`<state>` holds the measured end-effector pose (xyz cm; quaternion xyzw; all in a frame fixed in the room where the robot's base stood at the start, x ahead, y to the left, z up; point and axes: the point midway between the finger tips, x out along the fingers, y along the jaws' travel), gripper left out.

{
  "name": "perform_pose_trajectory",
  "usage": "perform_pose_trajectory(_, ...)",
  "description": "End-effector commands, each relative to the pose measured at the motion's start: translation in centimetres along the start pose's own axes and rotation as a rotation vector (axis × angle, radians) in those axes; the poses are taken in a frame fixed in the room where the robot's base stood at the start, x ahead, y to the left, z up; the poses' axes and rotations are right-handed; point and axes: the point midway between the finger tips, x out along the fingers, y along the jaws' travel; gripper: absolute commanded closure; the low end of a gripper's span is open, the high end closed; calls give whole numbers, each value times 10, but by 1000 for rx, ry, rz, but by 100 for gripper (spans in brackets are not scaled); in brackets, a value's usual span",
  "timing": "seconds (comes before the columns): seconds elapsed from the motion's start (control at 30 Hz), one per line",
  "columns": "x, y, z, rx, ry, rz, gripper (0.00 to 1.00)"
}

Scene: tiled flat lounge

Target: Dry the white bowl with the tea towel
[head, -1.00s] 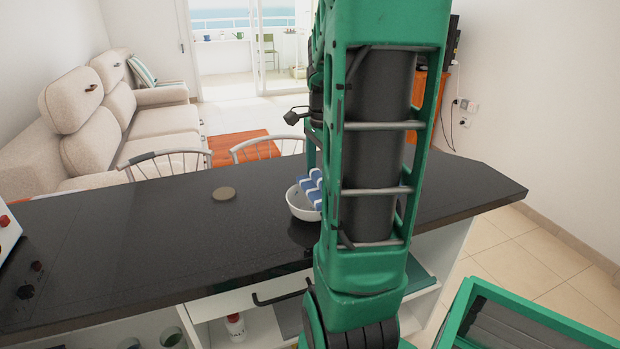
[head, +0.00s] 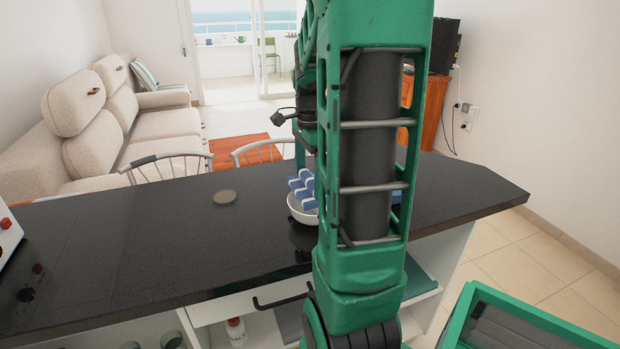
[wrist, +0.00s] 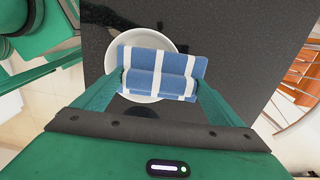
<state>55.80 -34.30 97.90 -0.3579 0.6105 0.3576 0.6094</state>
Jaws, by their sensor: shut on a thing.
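The white bowl (head: 298,211) stands upright on the dark counter, left of my arm in the head view. It also shows in the wrist view (wrist: 121,40), partly under the towel. The blue and white striped tea towel (head: 301,186) is folded and lies over the bowl's opening. In the wrist view the towel (wrist: 143,62) spans between the fingers of my gripper (wrist: 159,84), which is shut on it. Whether the towel touches the inside of the bowl is hidden. My arm hides the gripper in the head view.
The black counter (head: 130,240) has clear room to the left. A round beige disc (head: 225,197) lies on it left of the bowl. A blue thing (head: 396,196) shows right of my arm. Metal-backed chairs (head: 172,166) stand behind the counter.

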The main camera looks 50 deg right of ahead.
Motion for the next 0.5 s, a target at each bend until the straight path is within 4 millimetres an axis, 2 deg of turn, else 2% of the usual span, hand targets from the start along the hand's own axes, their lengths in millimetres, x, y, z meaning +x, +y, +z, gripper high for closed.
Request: perform_pose_trajectory(0.5,0,32,2,-1,-1,1,32)
